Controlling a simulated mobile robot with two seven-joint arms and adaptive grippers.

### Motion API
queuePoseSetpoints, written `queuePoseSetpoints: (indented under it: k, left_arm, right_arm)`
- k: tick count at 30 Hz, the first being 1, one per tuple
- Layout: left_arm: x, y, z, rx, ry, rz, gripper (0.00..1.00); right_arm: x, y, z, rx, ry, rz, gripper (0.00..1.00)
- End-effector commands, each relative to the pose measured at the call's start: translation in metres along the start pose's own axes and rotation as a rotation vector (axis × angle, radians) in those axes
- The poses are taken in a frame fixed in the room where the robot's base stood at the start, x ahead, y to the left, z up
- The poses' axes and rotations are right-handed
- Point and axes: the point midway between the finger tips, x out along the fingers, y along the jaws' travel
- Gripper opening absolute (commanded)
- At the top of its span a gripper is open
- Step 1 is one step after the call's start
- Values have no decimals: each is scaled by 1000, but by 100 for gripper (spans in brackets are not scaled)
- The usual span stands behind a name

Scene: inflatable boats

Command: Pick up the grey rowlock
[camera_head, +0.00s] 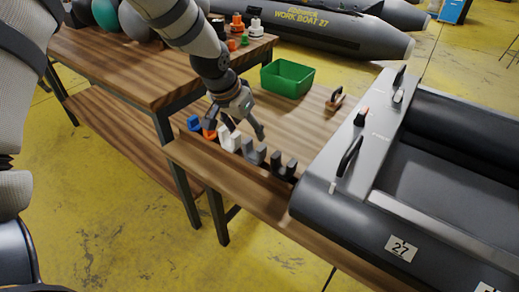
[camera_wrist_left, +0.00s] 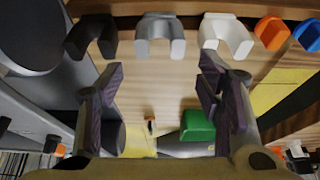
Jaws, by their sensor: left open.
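The grey rowlock (camera_head: 254,152) stands in a row of U-shaped rowlocks along the front edge of the wooden bench. In the wrist view the grey rowlock (camera_wrist_left: 160,38) shows its two prongs, beyond and between my fingertips. My left gripper (camera_head: 245,128) is open and empty, close above the row, its fingers apart from the grey rowlock. Both fingers of my left gripper (camera_wrist_left: 162,78) show in the wrist view. My right gripper is not in view.
The white rowlock (camera_head: 229,138) and black rowlock (camera_head: 283,168) flank the grey one. The orange rowlock (camera_head: 209,134) and blue rowlock (camera_head: 194,123) stand further left. A green bin (camera_head: 288,79) sits behind on the bench. A grey inflatable boat (camera_head: 440,215) borders the right.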

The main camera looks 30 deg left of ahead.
Motion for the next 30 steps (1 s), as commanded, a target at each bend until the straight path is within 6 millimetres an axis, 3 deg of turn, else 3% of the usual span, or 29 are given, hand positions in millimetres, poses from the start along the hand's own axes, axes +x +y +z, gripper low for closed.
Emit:
queuePoseSetpoints:
  k: [1, 7, 13, 22, 27, 30]
  left_arm:
    - [20, 0, 6, -1, -16, 2, 60]
    - [46, 0, 4, -2, -10, 1, 60]
    - [84, 0, 6, -2, -10, 1, 60]
    - [89, 1, 2, -2, -2, 1, 60]
    - [89, 1, 2, -2, -2, 1, 25]
    - [89, 1, 2, -1, -2, 1, 24]
  right_arm:
    - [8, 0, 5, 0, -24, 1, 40]
    - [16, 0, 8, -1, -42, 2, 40]
    - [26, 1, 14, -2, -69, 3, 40]
    - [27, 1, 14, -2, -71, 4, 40]
    - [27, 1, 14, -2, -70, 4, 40]
    - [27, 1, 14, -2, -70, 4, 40]
